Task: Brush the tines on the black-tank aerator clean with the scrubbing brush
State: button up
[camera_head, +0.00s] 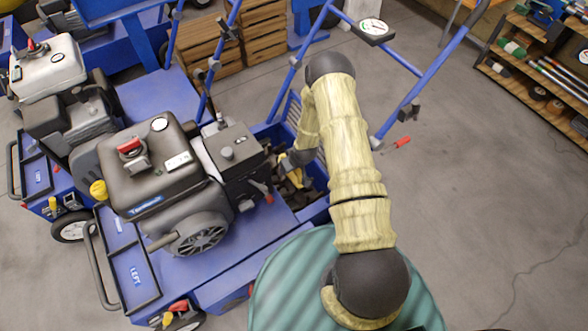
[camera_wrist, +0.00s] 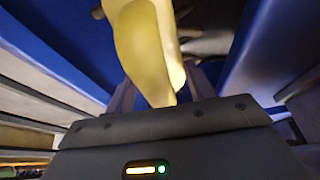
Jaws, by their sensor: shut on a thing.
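The black-tank aerator stands in the head view with its black tank (camera_head: 143,180) and blue deck. Its tines (camera_head: 293,180) sit in an open blue bay at the rear, dark and brownish, partly hidden by my arm. My gripper (camera_head: 284,163) reaches down into this bay and is shut on the yellow handle of the scrubbing brush (camera_wrist: 145,50). The handle fills the gap between the fingers (camera_wrist: 165,95) in the wrist view. The brush head is hidden, so I cannot tell whether it touches the tines. Greyish-brown tine shapes (camera_wrist: 207,22) show beyond the handle.
A white-tank aerator (camera_head: 50,75) stands at upper left. Blue handlebars (camera_head: 425,85) rise close behind my arm. Blue bay walls flank my gripper. Wooden crates (camera_head: 215,45) stand behind. A red-handled tool (camera_head: 400,143) lies on the floor; a shelf (camera_head: 540,80) stands at right, with clear floor before it.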

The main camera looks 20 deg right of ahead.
aim_at(296, 172)
jog(key=shift+w+a+b, duration=0.2)
jog(key=shift+w, duration=0.35)
jog(key=shift+w+a+b, duration=0.15)
jog(key=shift+w, duration=0.35)
jog(key=shift+s, duration=0.1)
jog(key=shift+s+d+f+p, duration=0.1)
jog(key=shift+s+d+p, duration=0.2)
jog(key=shift+s, duration=0.5)
jog(key=shift+s+d+p, duration=0.25)
jog(key=shift+s+p, duration=0.2)
jog(key=shift+s, duration=0.4)
jog(key=shift+s+d+f+p, duration=0.1)
jog(key=shift+s+d+p, duration=0.2)
jog(key=shift+s, duration=0.5)
jog(key=shift+w+a, duration=0.1)
jog(key=shift+w, duration=0.05)
jog(key=shift+w+a+b, duration=0.25)
jog(key=shift+w+b, duration=0.05)
jog(key=shift+w, duration=0.45)
jog(key=shift+w+a+b, duration=0.25)
jog(key=shift+w+b, duration=0.05)
jog(key=shift+w, duration=0.45)
jog(key=shift+w+a+b, duration=0.25)
jog(key=shift+w+b, duration=0.05)
jog(key=shift+w, duration=0.55)
